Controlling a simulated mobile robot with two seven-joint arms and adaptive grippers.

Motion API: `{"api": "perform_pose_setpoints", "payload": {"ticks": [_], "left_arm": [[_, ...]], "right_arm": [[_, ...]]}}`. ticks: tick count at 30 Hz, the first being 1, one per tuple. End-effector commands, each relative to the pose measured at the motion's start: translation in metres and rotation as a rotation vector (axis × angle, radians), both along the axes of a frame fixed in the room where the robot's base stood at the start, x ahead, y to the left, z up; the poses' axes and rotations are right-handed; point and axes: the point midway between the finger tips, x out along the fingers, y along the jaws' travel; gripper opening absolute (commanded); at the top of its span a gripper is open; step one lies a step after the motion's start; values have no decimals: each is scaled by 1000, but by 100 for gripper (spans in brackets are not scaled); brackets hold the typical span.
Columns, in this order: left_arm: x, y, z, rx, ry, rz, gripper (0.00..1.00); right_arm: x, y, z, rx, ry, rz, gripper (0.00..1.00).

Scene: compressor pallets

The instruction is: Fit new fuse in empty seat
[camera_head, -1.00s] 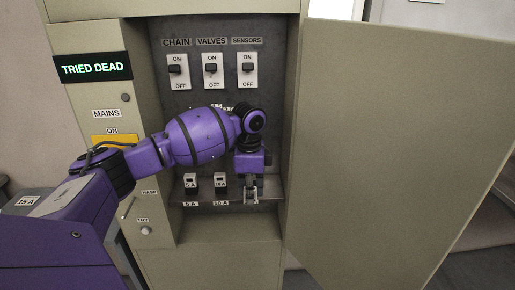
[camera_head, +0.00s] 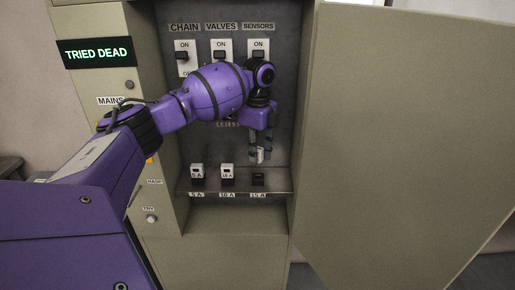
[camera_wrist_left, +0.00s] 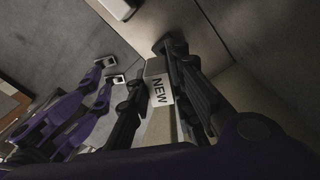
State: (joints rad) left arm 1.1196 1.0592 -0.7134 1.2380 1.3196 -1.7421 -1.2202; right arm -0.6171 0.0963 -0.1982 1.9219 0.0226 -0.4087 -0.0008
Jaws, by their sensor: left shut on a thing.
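My left gripper (camera_head: 260,157) is shut on a pale fuse and holds it in front of the panel, above the 15 A seat. In the left wrist view the new fuse (camera_wrist_left: 158,88) sits between the fingers and bears a white label reading NEW. The 15 A seat (camera_head: 258,178) is dark and empty, at the right end of the ledge. A gap shows between the held fuse and the seat. My right gripper is not in view.
A 5 A fuse (camera_head: 197,171) and a 10 A fuse (camera_head: 227,171) stand in their seats to the left. The open cabinet door (camera_head: 400,130) stands close on the right. A TRIED DEAD display (camera_head: 97,52) is lit at upper left.

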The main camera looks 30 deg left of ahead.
Motion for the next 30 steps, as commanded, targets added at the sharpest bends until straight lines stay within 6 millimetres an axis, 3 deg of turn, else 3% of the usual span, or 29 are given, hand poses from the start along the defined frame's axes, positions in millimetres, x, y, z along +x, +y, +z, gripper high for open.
{"api": "perform_pose_setpoints", "payload": {"ticks": [1, 8, 18, 30], "left_arm": [[8, 4, 29, -8, -48, 12, 0], [9, 4, 12, -7, -46, 12, 0], [8, 2, -28, -5, -34, 7, 0], [7, 1, -37, -5, -32, 5, 0]], "right_arm": [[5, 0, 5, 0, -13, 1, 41], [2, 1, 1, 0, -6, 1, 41], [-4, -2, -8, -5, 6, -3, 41], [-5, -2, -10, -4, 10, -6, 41]]}}
